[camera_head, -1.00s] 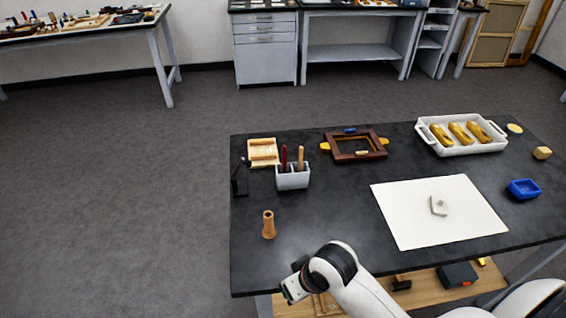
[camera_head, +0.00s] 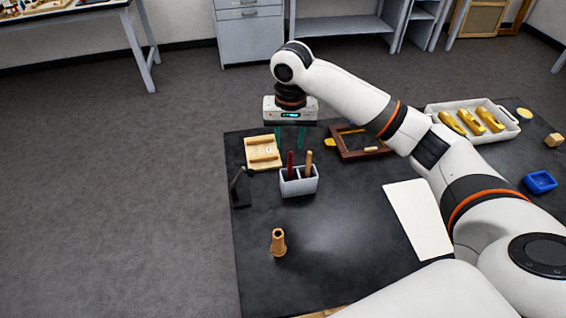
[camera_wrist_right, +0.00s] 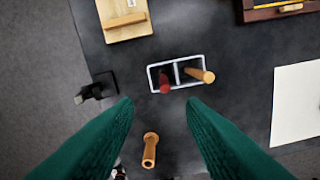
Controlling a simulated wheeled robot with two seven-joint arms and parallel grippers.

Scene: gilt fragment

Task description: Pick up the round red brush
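The round red brush (camera_head: 290,163) stands handle up in the left compartment of a grey two-part holder (camera_head: 300,187). Only its dark red handle shows; its lower end is hidden in the holder. In the right wrist view the red handle (camera_wrist_right: 164,84) is seen from above, just beyond the fingertips. My right gripper (camera_head: 289,140) is open and empty, pointing down above the holder. Its green fingers (camera_wrist_right: 159,102) are wide apart in the wrist view, with nothing between them. My left gripper is not in view.
A tan-handled tool (camera_head: 309,162) stands in the holder's right compartment. A wooden block piece (camera_head: 263,153) and a black stand (camera_head: 239,190) are to the left. A wooden cylinder (camera_head: 278,242) stands nearer. A dark wooden frame (camera_head: 352,155) lies to the right, partly behind my arm.

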